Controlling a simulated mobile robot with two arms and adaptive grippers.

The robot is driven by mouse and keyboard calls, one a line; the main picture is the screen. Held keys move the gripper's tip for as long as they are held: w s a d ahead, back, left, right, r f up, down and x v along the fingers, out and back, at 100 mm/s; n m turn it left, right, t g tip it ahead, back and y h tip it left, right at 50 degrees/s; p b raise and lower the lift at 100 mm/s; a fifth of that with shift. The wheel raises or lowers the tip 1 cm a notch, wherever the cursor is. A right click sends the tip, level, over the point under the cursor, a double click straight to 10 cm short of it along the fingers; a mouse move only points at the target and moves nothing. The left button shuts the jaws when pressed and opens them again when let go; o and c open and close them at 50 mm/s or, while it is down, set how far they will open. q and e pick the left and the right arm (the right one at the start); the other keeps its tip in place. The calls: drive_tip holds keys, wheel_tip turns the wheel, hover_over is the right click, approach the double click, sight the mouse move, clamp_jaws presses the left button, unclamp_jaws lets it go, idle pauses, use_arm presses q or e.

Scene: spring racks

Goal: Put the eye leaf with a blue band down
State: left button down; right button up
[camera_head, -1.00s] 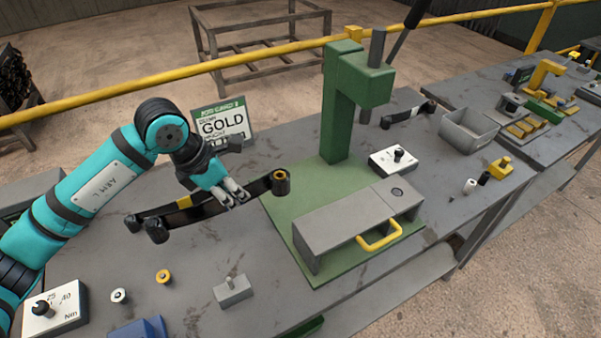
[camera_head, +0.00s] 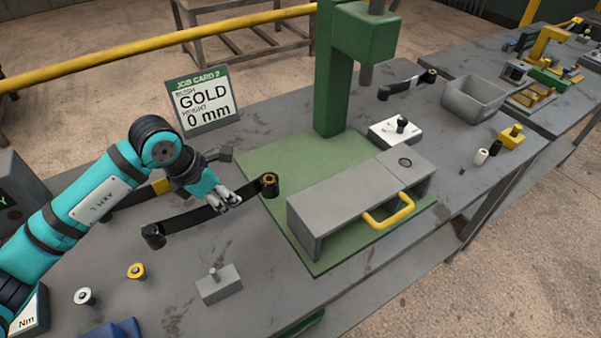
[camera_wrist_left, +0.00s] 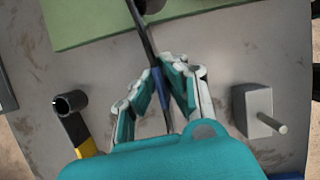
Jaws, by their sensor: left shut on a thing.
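My left gripper (camera_head: 228,203) is shut on the middle of a dark eye leaf (camera_head: 190,217). Its blue band (camera_wrist_left: 166,108) shows between the fingers in the left wrist view. One eye of this leaf is black at the left; the other, with a gold bush (camera_head: 269,180), reaches over the edge of the green base plate (camera_head: 262,156). I cannot tell whether the leaf touches the bench. Another leaf with a yellow band (camera_head: 162,186) lies behind it, partly hidden by my arm; it also shows in the left wrist view (camera_wrist_left: 76,130). My right gripper is out of view.
A green press (camera_head: 336,85) and a grey housing with a yellow handle (camera_head: 388,212) stand to the right. A grey block with a pin (camera_head: 218,285), a gold bush (camera_head: 136,271) and a white one (camera_head: 85,296) stand in front. A job card (camera_head: 205,102) reading GOLD, 0 mm stands behind.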

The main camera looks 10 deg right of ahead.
use_arm(q)
drive_tip(key=shift+f, duration=0.55)
drive_tip(key=w+a+p, duration=0.1)
drive_tip(key=a, duration=0.3)
drive_tip(key=w+a+p, duration=0.1)
drive_tip(key=a+p, duration=0.1)
drive_tip(key=a, duration=0.3)
drive_tip(key=w+a+f+p, duration=0.1)
drive_tip(key=a, duration=0.4)
drive_tip(key=shift+a+f, duration=0.1)
drive_tip(key=shift+a, duration=0.1)
drive_tip(key=shift+w+a+f+p, duration=0.1)
drive_tip(key=shift+a+p, duration=0.2)
drive_tip(key=shift+a, duration=0.3)
drive_tip(key=shift+f+p, duration=0.75)
drive_tip(key=shift+f, duration=1.05)
drive_tip(key=shift+f, duration=0.1)
